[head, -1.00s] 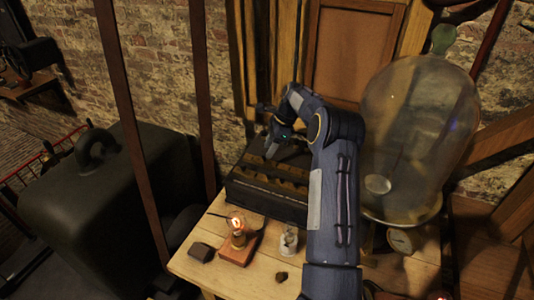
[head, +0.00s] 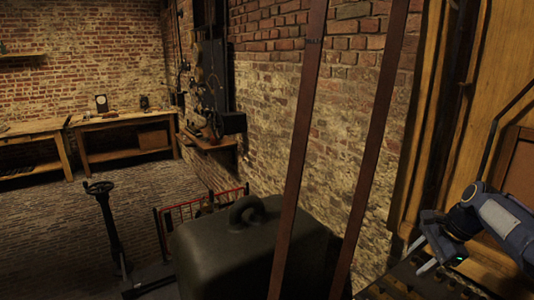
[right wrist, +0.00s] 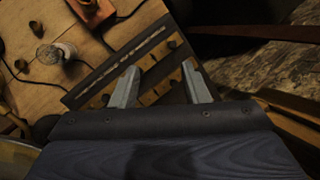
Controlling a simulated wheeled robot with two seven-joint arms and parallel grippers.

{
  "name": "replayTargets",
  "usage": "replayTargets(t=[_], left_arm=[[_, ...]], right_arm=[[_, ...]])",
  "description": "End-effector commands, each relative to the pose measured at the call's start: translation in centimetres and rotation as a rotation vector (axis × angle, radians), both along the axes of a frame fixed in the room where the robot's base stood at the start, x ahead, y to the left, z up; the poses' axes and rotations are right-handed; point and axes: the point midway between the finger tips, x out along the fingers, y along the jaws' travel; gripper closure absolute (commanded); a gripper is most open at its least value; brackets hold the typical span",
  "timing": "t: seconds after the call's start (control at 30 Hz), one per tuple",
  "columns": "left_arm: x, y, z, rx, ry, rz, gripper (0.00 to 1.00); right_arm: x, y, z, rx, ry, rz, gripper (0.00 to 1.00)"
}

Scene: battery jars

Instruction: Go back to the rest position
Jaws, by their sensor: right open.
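My right gripper (head: 428,258) shows at the lower right of the head view, above the dark battery box (head: 405,287), which the picture's edge cuts off. In the right wrist view my right gripper (right wrist: 160,84) has its two grey fingers spread apart with nothing between them. The dark box (right wrist: 88,84) with its wooden-looking slots lies below and beyond the fingers. I cannot tell whether the fingers touch it. My left gripper is in neither view.
The right wrist view shows the wooden table (right wrist: 30,108), a small glass jar (right wrist: 56,52), a reddish-brown block (right wrist: 92,12) and small dark lumps. In the head view a big dark weight (head: 250,250) stands behind two brown straps (head: 300,150). Workbenches (head: 125,122) stand far left.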

Motion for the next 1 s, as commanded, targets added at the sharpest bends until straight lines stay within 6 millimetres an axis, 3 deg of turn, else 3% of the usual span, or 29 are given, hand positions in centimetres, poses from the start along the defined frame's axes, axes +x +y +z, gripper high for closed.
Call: replayTargets(t=[0.1, 0.27, 0.43, 0.6, 0.8, 1.0], left_arm=[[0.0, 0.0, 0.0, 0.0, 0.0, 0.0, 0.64], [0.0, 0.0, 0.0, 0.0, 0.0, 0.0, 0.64], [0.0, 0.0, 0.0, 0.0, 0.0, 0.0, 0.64], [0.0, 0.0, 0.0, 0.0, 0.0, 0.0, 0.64], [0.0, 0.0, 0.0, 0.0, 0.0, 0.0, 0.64], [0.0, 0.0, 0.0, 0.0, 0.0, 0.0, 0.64]], right_arm=[[-4.1, 4.4, 2.7, -0.076, -0.107, 0.212, 0.58], [-10.2, 10.0, 4.0, -0.186, -0.251, 0.5, 0.58], [-17.3, 15.2, 2.7, -0.314, -0.401, 0.805, 0.58], [-23.0, 19.2, -0.4, -0.435, -0.53, 1.063, 0.58], [-26.3, 21.3, -3.2, -0.517, -0.609, 1.228, 0.58], [-26.8, 21.7, -3.8, -0.53, -0.62, 1.256, 0.58]])
